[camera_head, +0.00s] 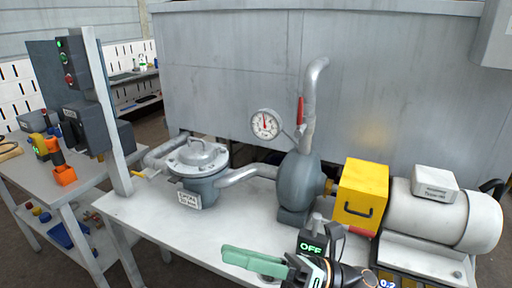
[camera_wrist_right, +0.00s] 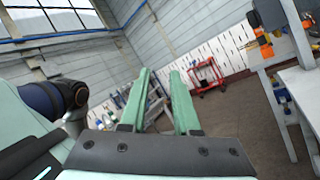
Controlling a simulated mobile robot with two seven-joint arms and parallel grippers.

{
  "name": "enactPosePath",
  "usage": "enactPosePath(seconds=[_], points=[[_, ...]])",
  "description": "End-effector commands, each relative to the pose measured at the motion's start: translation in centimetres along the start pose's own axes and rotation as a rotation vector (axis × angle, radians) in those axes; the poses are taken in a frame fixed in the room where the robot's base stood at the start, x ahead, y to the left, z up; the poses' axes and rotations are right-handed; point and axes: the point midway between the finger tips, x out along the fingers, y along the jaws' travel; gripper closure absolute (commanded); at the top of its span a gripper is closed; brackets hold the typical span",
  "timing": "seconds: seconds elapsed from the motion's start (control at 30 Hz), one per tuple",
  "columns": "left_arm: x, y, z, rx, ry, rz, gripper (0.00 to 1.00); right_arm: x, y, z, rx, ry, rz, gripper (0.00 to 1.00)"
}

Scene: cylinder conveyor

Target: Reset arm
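My right gripper (camera_head: 228,253) is at the bottom middle of the head view, in front of the white worktable (camera_head: 140,208), with its green fingers pointing left. In the right wrist view the two green fingers (camera_wrist_right: 160,72) stand apart with nothing between them, so it is open and empty. My left gripper does not show in either view.
On the table stand a lidded grey filter housing (camera_head: 198,160), a pump (camera_head: 297,185) with a pipe, a pressure gauge (camera_head: 265,124), a yellow box (camera_head: 360,193) and a motor (camera_head: 430,212). A side bench (camera_head: 50,185) holds tools. A red cart (camera_wrist_right: 207,75) stands far off.

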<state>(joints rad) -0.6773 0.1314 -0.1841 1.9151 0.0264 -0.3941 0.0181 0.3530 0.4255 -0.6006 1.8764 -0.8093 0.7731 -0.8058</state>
Motion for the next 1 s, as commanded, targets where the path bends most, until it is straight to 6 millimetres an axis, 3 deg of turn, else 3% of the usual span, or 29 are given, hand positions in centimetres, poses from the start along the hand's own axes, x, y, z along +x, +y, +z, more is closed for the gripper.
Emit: enactPosePath(seconds=[0.1,0.23,0.37,0.47,0.6,0.73,0.83,1.0], points=[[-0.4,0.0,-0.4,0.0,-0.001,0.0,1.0,-2.6,-3.0,1.4,0.363,-0.308,-0.102,0.7],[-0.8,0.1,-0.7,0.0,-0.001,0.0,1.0,-7.8,-7.4,0.8,0.763,-0.647,-0.21,0.7],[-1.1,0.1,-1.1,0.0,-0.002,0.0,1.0,-14.5,-11.4,-3.2,1.156,-0.999,-0.313,0.7],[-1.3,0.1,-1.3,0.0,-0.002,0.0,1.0,-19.9,-13.2,-8.5,1.435,-1.277,-0.385,0.7],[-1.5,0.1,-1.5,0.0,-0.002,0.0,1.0,-25.9,-13.2,-16.6,1.743,-1.629,-0.463,0.7],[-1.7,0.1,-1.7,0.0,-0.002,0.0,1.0,-29.3,-11.7,-22.8,1.925,-1.879,-0.51,0.7],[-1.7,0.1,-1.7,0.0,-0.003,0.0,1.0,-30.7,-10.6,-25.8,2.002,-2.002,-0.53,0.7],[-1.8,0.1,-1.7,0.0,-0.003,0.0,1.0,-31.4,-9.8,-27.6,2.047,-2.076,-0.54,0.7]])
